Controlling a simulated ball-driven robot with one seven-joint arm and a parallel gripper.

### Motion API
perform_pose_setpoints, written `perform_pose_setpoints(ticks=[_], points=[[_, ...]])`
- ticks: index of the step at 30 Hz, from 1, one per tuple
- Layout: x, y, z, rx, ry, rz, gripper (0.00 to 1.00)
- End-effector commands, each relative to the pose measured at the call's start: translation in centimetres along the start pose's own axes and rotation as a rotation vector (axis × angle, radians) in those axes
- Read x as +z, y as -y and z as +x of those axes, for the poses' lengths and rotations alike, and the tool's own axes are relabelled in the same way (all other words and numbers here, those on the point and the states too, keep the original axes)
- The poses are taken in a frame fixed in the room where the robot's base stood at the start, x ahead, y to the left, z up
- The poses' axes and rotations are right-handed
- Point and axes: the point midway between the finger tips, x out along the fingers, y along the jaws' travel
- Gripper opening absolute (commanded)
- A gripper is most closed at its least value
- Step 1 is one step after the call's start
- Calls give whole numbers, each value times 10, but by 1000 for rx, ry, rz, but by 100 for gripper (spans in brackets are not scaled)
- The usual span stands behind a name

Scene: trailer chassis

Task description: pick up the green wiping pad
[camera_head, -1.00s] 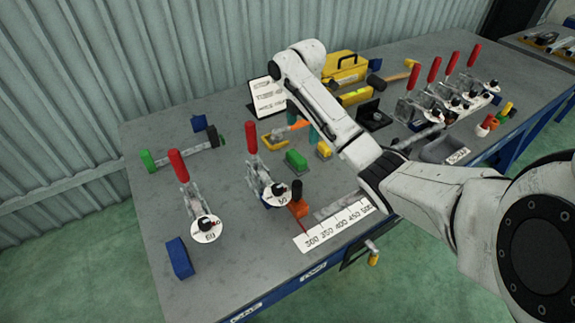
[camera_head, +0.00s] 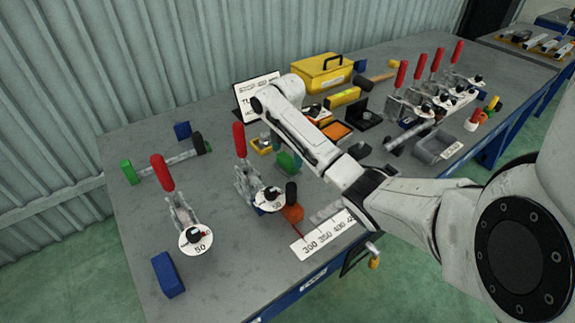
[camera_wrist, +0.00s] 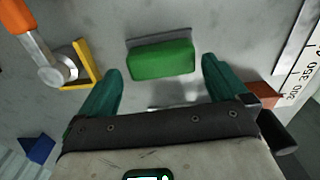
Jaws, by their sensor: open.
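The green wiping pad (camera_wrist: 162,60) lies on the grey bench, with a dark grey strip along its far edge in the wrist view. My gripper (camera_wrist: 162,78) is open, its two teal fingers apart on the left and right of the pad. The pad lies near the level of the fingertips in that picture, with clear gaps on both sides and no visible contact.
A yellow corner piece (camera_wrist: 90,66) and an orange-handled tool (camera_wrist: 30,45) lie left of the pad in the wrist view. A red-handled clamp (camera_head: 240,140) stands left of my gripper in the head view. A white number scale (camera_head: 325,236) lies at the front edge.

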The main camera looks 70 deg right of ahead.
Motion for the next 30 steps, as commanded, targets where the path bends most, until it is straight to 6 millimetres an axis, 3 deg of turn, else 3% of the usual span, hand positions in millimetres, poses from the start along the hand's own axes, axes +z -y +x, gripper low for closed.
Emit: perform_pose_setpoints(ticks=[6,16,30], points=[[2,2,29,-2,0,1,100],[2,1,35,0,0,1,99],[2,1,35,1,0,1,56]])
